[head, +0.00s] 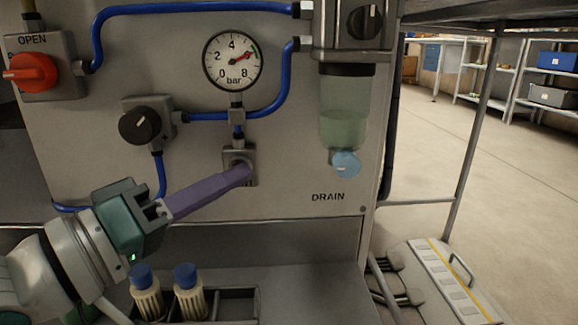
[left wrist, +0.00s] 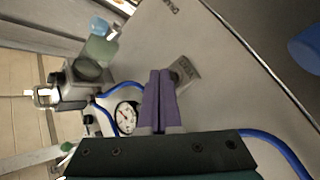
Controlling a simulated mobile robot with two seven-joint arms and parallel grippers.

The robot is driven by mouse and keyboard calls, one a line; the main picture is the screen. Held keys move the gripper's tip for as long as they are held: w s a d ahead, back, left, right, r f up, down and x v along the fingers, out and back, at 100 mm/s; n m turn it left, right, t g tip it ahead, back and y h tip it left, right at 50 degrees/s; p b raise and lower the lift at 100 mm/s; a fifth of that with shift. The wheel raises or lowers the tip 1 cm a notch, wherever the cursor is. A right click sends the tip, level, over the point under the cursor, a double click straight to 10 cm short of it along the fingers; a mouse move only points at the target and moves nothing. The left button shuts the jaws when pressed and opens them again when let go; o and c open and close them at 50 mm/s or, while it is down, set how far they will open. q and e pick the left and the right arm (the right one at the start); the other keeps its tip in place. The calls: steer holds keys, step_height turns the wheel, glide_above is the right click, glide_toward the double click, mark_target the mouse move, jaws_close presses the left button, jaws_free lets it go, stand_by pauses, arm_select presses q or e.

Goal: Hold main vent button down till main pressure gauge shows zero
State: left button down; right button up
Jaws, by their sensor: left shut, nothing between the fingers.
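The main pressure gauge (head: 232,62), a round white dial marked in bar, has its red needle near 6. It also shows in the left wrist view (left wrist: 126,117). Below it, a small grey block holds the vent button (head: 238,160); the label beneath is mostly hidden by my fingers. My left gripper (head: 248,173) has long purple fingers, shut and empty, with the tips in front of the lower part of that block. In the left wrist view the tips lie beside the block (left wrist: 185,70). I cannot tell whether they touch the button. My right gripper is not in view.
A red OPEN knob (head: 30,72), a black knob (head: 140,125) and blue hoses surround the gauge. A clear bowl (head: 343,120) with a light-blue drain knob (head: 345,164) hangs at right. Two blue-capped bottles (head: 186,295) stand below my gripper.

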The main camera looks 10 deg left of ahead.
arm_select(q)
steer(key=shift+w+a, duration=0.1)
steer(key=shift+w, duration=0.3)
stand_by(1.6)
stand_by(3.0)
steer(key=shift+s+d+p, duration=0.2)
steer(key=shift+s+p, duration=0.4)
steer(key=shift+s, duration=0.15)
steer(key=shift+r, duration=0.1)
steer(key=s+p, duration=0.1)
steer(key=s, duration=0.1)
steer(key=s+d+p, duration=0.1)
steer(key=s+p, duration=0.1)
steer(key=shift+s+d, duration=0.2)
steer(key=shift+s, duration=0.2)
